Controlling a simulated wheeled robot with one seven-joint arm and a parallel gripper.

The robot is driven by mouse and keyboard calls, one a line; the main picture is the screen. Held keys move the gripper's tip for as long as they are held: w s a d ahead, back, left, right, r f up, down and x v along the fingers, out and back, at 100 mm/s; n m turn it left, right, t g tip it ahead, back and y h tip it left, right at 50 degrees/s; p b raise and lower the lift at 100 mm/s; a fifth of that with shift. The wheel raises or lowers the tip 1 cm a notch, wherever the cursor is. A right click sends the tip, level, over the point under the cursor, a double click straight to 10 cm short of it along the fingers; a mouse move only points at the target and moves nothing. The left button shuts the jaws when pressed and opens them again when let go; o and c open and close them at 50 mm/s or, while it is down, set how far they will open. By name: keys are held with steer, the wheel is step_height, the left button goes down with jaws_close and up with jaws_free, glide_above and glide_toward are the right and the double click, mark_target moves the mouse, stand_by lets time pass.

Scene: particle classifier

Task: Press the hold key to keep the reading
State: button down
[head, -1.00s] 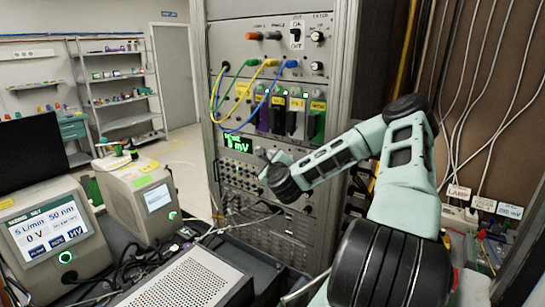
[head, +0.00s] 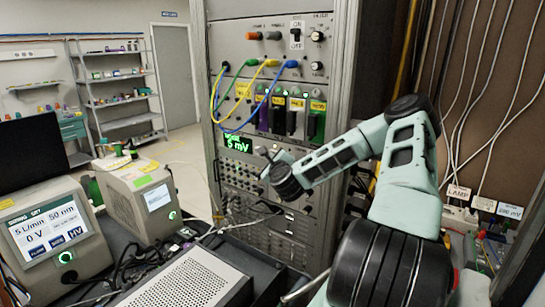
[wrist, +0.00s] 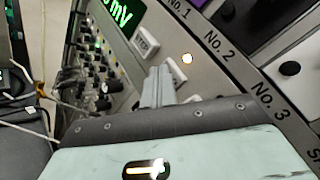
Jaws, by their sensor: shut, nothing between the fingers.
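The green display (head: 240,143) on the rack reads about 5 mV; its edge also shows in the wrist view (wrist: 120,14). Below it in the wrist view are a pale key (wrist: 145,41), whose lettering looks like "STEP", and a second pale key (wrist: 177,72), partly hidden by my gripper. I cannot read a hold label on either. My gripper (head: 262,153) is shut and empty in front of the panel. In the wrist view its fingertips (wrist: 158,75) are close to the second key; I cannot tell whether they touch it.
Yellow and blue cables (head: 245,100) loop over the rack above my gripper. Coloured modules (head: 291,118) and a knob panel (head: 238,172) are close by. A perforated box (head: 185,280) and two instruments with screens (head: 52,230) stand at lower left.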

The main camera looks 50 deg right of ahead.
steer(key=shift+d, duration=0.25)
steer(key=shift+a, duration=0.1)
stand_by(0.3)
steer(key=shift+s+a, duration=0.1)
steer(key=shift+a, duration=1.1)
steer(key=a, duration=0.5)
steer(key=shift+s, duration=0.2)
stand_by(0.4)
